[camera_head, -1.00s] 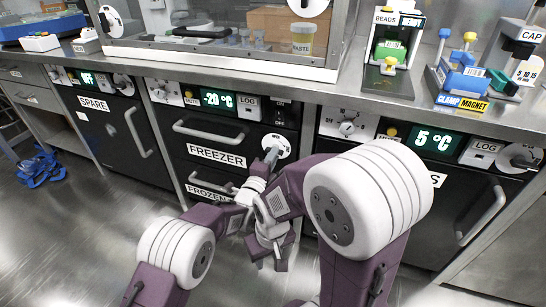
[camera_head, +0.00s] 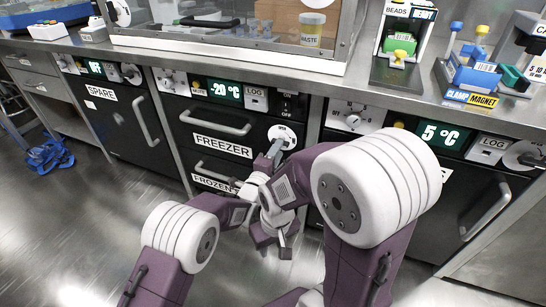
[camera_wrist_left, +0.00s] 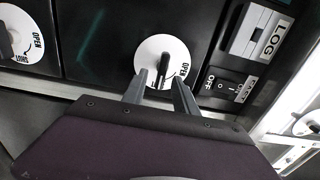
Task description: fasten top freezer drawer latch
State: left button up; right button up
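The top freezer drawer (camera_head: 215,143), black with a FREEZER label, looks closed. Its latch is a white round dial (camera_head: 286,132) at the drawer's upper right; the left wrist view shows the dial (camera_wrist_left: 153,48) with a dark upright lever (camera_wrist_left: 164,66) and OPEN printed at its right. My left gripper (camera_head: 272,149) is at the dial's lower left. In the left wrist view its fingers (camera_wrist_left: 161,84) are apart, one on each side of the lever, with visible gaps; contact cannot be told. My right gripper (camera_head: 284,245) hangs lower, before the cabinets; its finger gap is unclear.
The drawer handle (camera_head: 215,124) is left of the latch. A LOG panel (camera_head: 256,98) and ON/OFF switch (camera_head: 287,104) sit above it. The FROZEN drawer (camera_head: 213,168) is below. A 5 °C cabinet (camera_head: 462,190) stands to the right. The floor at left is mostly clear.

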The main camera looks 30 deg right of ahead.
pick_arm(q)
jog(key=b+v, duration=0.7)
jog(key=b, duration=0.2)
jog(key=shift+a, duration=0.15)
jog(key=shift+s, duration=0.15)
